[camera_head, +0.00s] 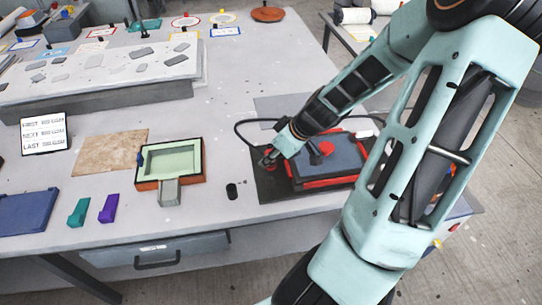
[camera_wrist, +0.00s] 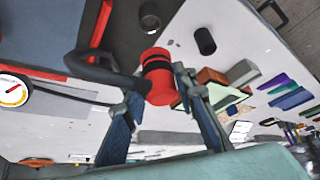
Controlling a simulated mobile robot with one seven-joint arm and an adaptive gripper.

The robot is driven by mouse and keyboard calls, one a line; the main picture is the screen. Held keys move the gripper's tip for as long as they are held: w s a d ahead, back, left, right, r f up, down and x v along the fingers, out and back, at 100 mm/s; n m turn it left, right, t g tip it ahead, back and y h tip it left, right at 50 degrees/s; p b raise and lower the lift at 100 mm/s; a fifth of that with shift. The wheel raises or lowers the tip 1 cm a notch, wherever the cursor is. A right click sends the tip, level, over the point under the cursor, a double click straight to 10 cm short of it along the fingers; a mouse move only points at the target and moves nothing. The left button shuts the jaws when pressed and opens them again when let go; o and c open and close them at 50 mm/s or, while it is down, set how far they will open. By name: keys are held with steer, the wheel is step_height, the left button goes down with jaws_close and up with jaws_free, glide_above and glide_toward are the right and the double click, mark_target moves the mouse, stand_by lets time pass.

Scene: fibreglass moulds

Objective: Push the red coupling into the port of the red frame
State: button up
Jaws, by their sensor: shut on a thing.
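The red coupling (camera_wrist: 158,78) with a black band sits between the fingertips of my gripper (camera_wrist: 160,88) in the wrist view, and the gripper is shut on it. A black hose (camera_wrist: 95,68) runs to it from the left. In the head view my gripper (camera_head: 268,160) is at the left side of the red frame (camera_head: 320,184), low over a black mat (camera_head: 270,186). The coupling is small and mostly hidden there. The frame holds a dark grey panel with a red knob (camera_head: 326,148). In the wrist view a red edge (camera_wrist: 101,22) of the frame shows. I cannot make out the port.
A short black cylinder (camera_head: 231,190) stands left of the mat. A mould with a green inside (camera_head: 172,160) and a brown board (camera_head: 110,152) lie further left. The hose (camera_head: 240,124) loops behind my gripper. A round gauge (camera_wrist: 12,92) shows at the wrist view's left.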

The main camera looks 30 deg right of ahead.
mark_target(270, 169)
steer(key=shift+f, duration=0.15)
steer(key=shift+f+b, duration=2.3)
steer(key=shift+f, duration=0.45)
steer(key=shift+f+b, duration=0.6)
steer(key=shift+b, duration=0.15)
stand_by(0.4)
steer(key=o, duration=1.2)
steer(key=shift+o, duration=0.2)
steer(key=shift+r, duration=0.1)
steer(key=v, duration=1.2)
